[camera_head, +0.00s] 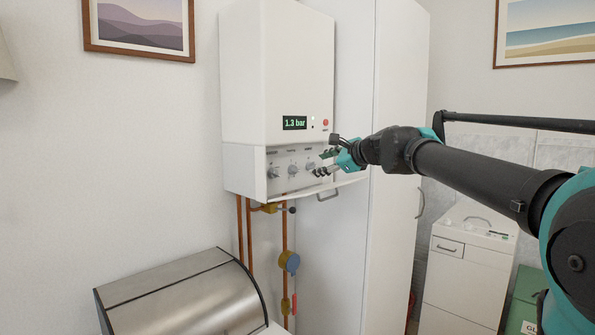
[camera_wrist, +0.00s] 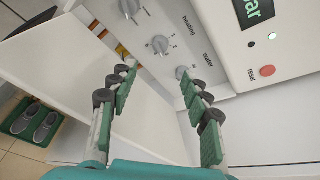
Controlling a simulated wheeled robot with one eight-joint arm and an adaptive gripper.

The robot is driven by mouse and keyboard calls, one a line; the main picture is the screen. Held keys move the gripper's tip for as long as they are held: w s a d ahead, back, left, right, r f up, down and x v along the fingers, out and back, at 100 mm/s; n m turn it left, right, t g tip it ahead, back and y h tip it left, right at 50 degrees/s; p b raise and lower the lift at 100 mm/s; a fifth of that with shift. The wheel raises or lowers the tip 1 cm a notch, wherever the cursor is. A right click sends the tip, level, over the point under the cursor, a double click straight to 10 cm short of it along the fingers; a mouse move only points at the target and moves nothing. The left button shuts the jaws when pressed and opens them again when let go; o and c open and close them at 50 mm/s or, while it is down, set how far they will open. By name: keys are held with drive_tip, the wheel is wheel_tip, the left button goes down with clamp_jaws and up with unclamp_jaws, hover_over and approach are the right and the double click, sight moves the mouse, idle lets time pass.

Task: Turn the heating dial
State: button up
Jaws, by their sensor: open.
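The heating dial (camera_head: 292,170) is the middle of three dials on the control strip of the white boiler (camera_head: 290,80). In the wrist view the heating dial (camera_wrist: 160,45) is a small pale knob below the word "heating". My gripper (camera_head: 320,163) is open and empty in front of the strip's right end, by the water dial (camera_head: 311,166). In the wrist view my gripper (camera_wrist: 157,72) has its fingertips apart, with the heating dial beyond the gap between them. The water dial (camera_wrist: 182,73) shows right by the right fingertip. I cannot tell whether it touches.
The boiler's flap (camera_head: 320,189) hangs open below the dials. A red reset button (camera_wrist: 267,71) and a display (camera_head: 294,123) reading 1.3 bar are above. Copper pipes (camera_head: 240,225) run below. A steel bread bin (camera_head: 185,295) stands lower left. A tall white cabinet (camera_head: 395,130) is on the right.

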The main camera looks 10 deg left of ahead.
sight(297, 170)
drive_tip(key=x, duration=1.2)
drive_tip(key=shift+w+a+f, duration=0.1)
drive_tip(key=shift+w+a, duration=0.1)
clamp_jaws()
drive_tip(key=n+t, duration=0.2)
drive_tip(key=n, duration=0.2)
drive_tip(key=shift+s+f+h, duration=0.1)
drive_tip(key=shift+h, duration=0.2)
unclamp_jaws()
